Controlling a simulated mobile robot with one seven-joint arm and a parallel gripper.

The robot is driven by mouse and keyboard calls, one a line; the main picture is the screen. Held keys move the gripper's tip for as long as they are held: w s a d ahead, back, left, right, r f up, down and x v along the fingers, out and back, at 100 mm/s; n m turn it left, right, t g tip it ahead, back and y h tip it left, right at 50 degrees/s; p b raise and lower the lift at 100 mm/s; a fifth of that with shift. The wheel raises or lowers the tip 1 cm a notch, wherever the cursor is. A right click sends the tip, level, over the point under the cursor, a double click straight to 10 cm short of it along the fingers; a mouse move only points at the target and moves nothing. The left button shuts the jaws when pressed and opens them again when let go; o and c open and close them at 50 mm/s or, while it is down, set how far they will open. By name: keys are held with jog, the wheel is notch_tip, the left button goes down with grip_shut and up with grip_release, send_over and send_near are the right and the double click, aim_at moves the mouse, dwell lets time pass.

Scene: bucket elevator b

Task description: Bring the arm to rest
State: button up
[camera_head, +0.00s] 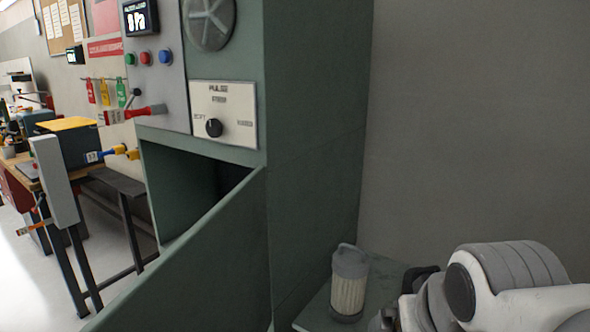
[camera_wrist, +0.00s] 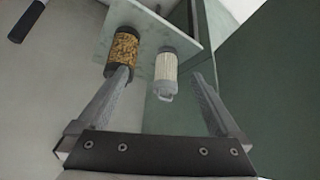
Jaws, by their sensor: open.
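My gripper (camera_wrist: 162,90) is open and empty in the wrist view, its two fingers wide apart. Beyond the fingers, a small shelf (camera_wrist: 148,33) holds two cylinders. One is a white ribbed filter-like cartridge (camera_wrist: 166,68) with a small handle, seen between the fingers but apart from them. The other is an amber-brown cartridge (camera_wrist: 123,47), partly behind the left finger tip; I cannot tell whether they touch. In the head view my white and grey arm is at the lower right, and the gripper itself is hidden. The white cartridge (camera_head: 349,284) stands upright on the shelf (camera_head: 316,314) there.
The green cabinet (camera_head: 315,130) stands left of the shelf, with its panel door (camera_head: 200,270) swung outward. A control panel (camera_head: 223,113) with a knob is above the opening. A bench (camera_head: 110,180) is at the far left. The grey wall (camera_head: 470,120) behind my arm is bare.

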jog(key=s+a+r+g+p, duration=0.1)
jog(key=s+r+p, duration=0.2)
jog(key=r+p, duration=1.2)
jog(key=shift+a+r+n+p, duration=0.2)
jog(key=shift+a+n+p, duration=0.15)
jog(key=shift+p, duration=0.45)
